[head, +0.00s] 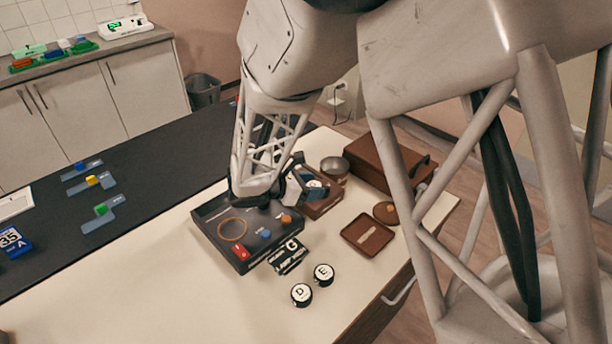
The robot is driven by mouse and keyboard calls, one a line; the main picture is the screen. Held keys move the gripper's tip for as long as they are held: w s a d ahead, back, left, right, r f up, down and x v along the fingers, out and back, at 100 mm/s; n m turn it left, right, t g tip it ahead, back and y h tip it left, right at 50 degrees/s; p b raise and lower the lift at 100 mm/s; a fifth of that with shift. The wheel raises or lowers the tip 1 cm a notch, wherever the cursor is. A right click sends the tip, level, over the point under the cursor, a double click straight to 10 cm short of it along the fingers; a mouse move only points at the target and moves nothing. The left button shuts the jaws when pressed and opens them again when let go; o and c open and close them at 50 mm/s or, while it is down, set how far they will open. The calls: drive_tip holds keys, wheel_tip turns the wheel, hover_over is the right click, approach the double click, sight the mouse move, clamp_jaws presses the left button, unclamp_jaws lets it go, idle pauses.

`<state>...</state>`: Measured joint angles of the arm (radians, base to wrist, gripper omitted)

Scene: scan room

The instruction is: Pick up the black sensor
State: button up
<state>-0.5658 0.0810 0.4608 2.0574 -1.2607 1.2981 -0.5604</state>
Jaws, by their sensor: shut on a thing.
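My gripper (306,188) is over the brown open box (328,207) at the right end of the dark device panel. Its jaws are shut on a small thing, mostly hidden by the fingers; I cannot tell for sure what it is. Two round black pieces lie on the white table in front: one marked D (301,295) and one marked E (324,275). A black block marked G (288,256) lies against the front edge of the panel. I cannot tell which of these, if any, is the black sensor.
A brown tray (352,246), a round brown lid (386,213), a metal bowl (335,168) and a large brown case (384,150) stand to the right. The white table is clear at front left.

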drive_tip(key=shift+s+d+r, duration=0.1)
drive_tip(key=shift+s+d, duration=0.15)
drive_tip(key=shift+s, duration=0.6)
drive_tip(key=shift+s+d+r, duration=0.1)
drive_tip(key=shift+s+d, duration=0.15)
drive_tip(key=shift+s, duration=0.55)
drive_tip(key=shift+s+d+r, duration=0.1)
drive_tip(key=shift+s+d, duration=0.15)
drive_tip(key=shift+s, duration=0.6)
drive_tip(key=w+d, duration=0.1)
drive_tip(key=w, duration=0.7)
drive_tip(key=w+d, duration=0.1)
drive_tip(key=w, duration=0.3)
drive_tip(key=shift+d+r, duration=0.25)
drive_tip(key=shift+d, duration=0.1)
drive_tip(key=w+d, duration=0.4)
drive_tip(key=w, duration=0.5)
drive_tip(key=shift+w+d+r, duration=0.25)
drive_tip(key=shift+w+r, duration=0.15)
drive_tip(key=shift+r, duration=0.05)
drive_tip(key=shift+f, duration=0.15)
drive_tip(key=shift+f, duration=2.85)
